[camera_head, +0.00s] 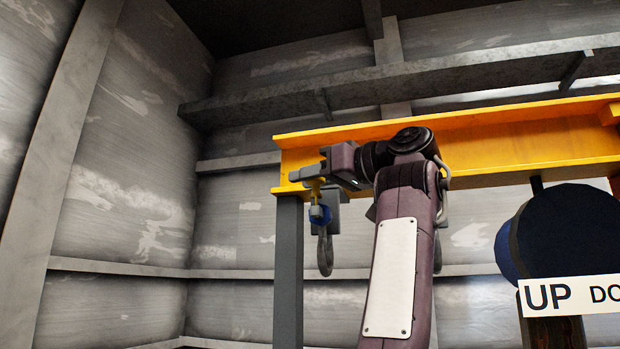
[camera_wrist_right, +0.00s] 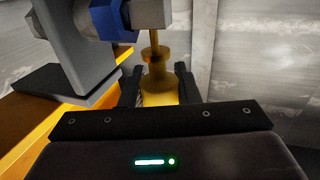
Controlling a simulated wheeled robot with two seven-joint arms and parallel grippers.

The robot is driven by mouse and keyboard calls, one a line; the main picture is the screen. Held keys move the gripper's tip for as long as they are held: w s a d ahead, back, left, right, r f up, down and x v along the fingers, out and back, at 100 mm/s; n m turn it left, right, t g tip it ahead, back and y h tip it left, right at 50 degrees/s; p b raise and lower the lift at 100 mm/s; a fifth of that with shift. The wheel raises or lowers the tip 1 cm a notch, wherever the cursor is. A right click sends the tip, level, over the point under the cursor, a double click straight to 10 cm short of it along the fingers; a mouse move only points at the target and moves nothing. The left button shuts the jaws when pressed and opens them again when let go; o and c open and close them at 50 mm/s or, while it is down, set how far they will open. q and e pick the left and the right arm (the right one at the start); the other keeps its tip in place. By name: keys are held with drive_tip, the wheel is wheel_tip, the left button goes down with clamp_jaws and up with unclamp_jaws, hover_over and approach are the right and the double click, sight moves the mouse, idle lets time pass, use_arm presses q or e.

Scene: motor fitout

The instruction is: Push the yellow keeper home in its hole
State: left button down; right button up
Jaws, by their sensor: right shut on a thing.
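In the right wrist view the yellow keeper (camera_wrist_right: 158,92) is a flanged knob with a thin stem. It sits between the two fingers of my right gripper (camera_wrist_right: 160,84), which is shut on it. The stem's far end meets a grey block (camera_wrist_right: 153,12) beside a blue collar (camera_wrist_right: 108,20). How deep the stem sits in its hole is hidden. In the head view my right gripper (camera_head: 308,173) is at the left end of the yellow beam, with the keeper (camera_head: 316,188) showing small below it. My left gripper is out of view.
The yellow beam (camera_head: 480,145) rests on a grey post (camera_head: 288,270). A grey shackle loop (camera_head: 325,255) hangs below the blue collar. A dark blue drum (camera_head: 570,230) and a white sign reading UP (camera_head: 547,296) stand at right. Grey panelled walls lie behind.

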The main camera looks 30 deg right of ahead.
sight(324, 183)
drive_tip(key=shift+f+b, duration=0.7)
drive_tip(key=shift+f, duration=0.15)
drive_tip(key=o, duration=1)
drive_tip(key=b+v, duration=0.3)
drive_tip(key=v, duration=0.4)
drive_tip(key=shift+s+d, duration=0.15)
drive_tip(key=shift+s, duration=0.25)
